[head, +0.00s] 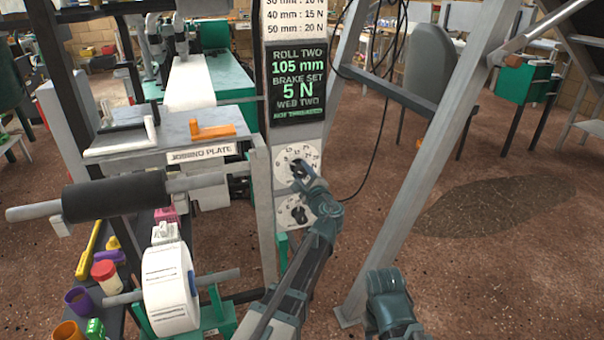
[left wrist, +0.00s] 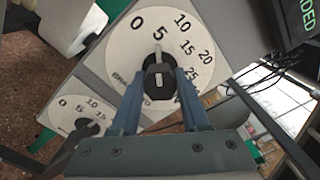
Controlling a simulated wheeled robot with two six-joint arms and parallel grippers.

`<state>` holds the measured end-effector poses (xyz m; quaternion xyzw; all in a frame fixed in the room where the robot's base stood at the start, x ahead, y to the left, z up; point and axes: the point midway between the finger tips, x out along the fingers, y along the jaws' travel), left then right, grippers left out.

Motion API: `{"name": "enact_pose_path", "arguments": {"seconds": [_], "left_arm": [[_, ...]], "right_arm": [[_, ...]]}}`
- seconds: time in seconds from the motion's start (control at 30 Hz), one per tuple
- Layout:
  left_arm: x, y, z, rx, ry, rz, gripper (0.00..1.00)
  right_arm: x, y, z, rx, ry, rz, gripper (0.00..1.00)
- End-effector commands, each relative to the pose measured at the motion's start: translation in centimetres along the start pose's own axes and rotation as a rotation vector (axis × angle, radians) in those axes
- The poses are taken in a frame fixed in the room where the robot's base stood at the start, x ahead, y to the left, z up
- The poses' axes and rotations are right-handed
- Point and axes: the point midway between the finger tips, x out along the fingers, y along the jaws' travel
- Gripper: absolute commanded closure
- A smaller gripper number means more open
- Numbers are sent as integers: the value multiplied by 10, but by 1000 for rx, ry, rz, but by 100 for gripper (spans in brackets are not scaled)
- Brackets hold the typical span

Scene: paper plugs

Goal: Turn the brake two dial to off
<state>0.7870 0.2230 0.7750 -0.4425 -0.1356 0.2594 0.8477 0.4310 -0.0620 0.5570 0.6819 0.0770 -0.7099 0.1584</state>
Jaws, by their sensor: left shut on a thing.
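The upper dial (head: 284,158) is a white disc on the grey post below the dark display. It also shows in the left wrist view (left wrist: 122,45), numbered from 0 to 25, with a label starting "BRA" partly hidden by my fingers. My left gripper (head: 299,174) is shut on its dark knob (left wrist: 159,82). The knob's light pointer (left wrist: 158,56) points at about 5. A second white dial (head: 297,212) sits below it and also shows in the left wrist view (left wrist: 75,118); my gripper is apart from it. My right gripper (head: 388,298) is low in the head view, its fingers not clear.
The display (head: 295,85) reads "ROLL TWO 105 mm, BRAKE SET 5 N, WEB TWO". A black roller (head: 115,195) and a white paper roll (head: 170,290) stand left of the post. A slanted grey leg (head: 415,180) rises on the right, with open floor beyond.

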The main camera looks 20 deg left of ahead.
Motion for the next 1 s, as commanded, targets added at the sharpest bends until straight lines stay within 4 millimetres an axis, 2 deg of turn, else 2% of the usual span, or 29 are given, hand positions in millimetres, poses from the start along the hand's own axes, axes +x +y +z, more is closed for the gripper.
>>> {"name": "enact_pose_path", "arguments": {"seconds": [0.5, 1.0], "left_arm": [[0, 1, 0, -306, 0, 1, 100], [0, 1, 0, -366, 0, 1, 100]], "right_arm": [[0, 0, 0, 0, 0, 0, 50], [0, 0, 0, 0, 0, 0, 50]]}}
